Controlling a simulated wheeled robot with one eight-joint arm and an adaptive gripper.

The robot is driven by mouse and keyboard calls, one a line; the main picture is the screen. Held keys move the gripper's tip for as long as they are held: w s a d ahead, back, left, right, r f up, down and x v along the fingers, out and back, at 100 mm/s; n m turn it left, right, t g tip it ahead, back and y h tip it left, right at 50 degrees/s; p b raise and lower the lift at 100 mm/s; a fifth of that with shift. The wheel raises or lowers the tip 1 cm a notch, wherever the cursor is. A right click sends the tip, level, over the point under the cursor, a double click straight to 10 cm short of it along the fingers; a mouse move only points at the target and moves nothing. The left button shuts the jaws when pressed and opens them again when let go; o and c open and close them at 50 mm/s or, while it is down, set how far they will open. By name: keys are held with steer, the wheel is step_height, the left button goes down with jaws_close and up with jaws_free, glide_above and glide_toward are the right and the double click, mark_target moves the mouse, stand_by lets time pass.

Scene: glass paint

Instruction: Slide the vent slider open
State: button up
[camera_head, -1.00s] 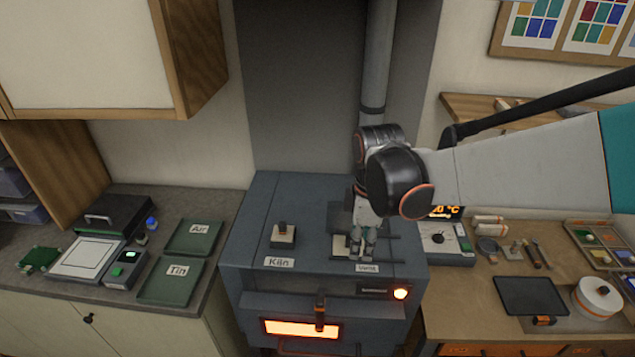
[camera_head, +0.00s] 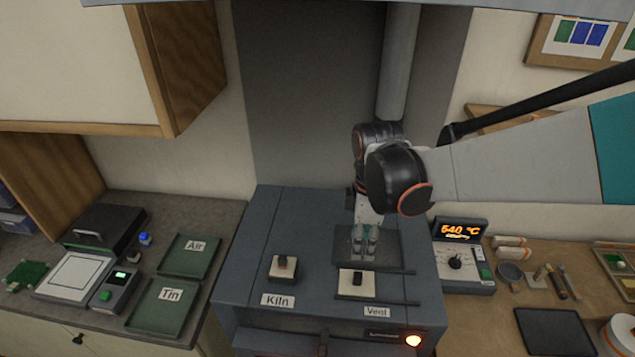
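The vent slider is a cream plate (camera_head: 346,288) with a black knob (camera_head: 357,279). It sits at the left part of two dark rails (camera_head: 390,301) on the kiln top, behind the label "Vent" (camera_head: 376,312). A dark panel (camera_head: 390,248) lies behind it. My gripper (camera_head: 364,254) points down over that panel, behind the knob and apart from it. Its two fingers show a narrow gap with nothing between them. Its exact height above the kiln top is hard to tell.
A controller (camera_head: 463,262) reading 540 °C stands at the right. Green trays (camera_head: 165,307) lie on the left counter. The kiln top is otherwise clear.

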mark_target(358, 274)
step_height(358, 274, down, 14)
steer(key=b, duration=0.8)
steer(key=shift+w+r+b, duration=0.1)
steer(key=shift+r+b, duration=0.05)
steer(key=shift+b, duration=0.15)
jaws_close()
